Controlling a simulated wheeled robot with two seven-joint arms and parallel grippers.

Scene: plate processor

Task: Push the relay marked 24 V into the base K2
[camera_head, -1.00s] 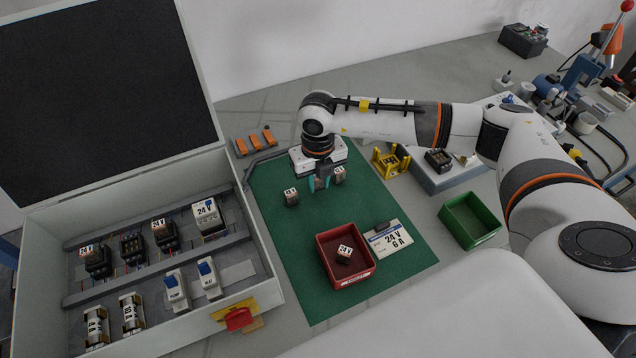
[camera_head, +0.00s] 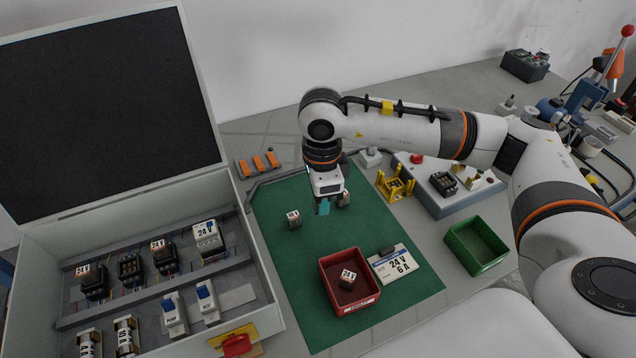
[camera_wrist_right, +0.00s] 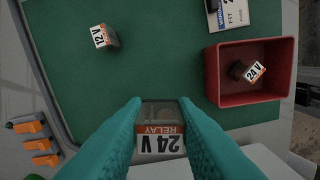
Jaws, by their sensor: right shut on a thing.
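My right gripper (camera_head: 323,207), with teal fingers, points down over the green mat. In the right wrist view its fingers are shut on a relay marked 24 V (camera_wrist_right: 160,141), its label upside down in the picture. In the head view a small relay (camera_head: 344,199) shows beside the fingers; I cannot tell if it is the held one. No K2 marking is readable. My left gripper is not in view.
A relay marked 12 V (camera_wrist_right: 104,36) stands on the mat. The case wall (camera_head: 255,255) stands between mat and rail. A green bin (camera_head: 477,262) is at right.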

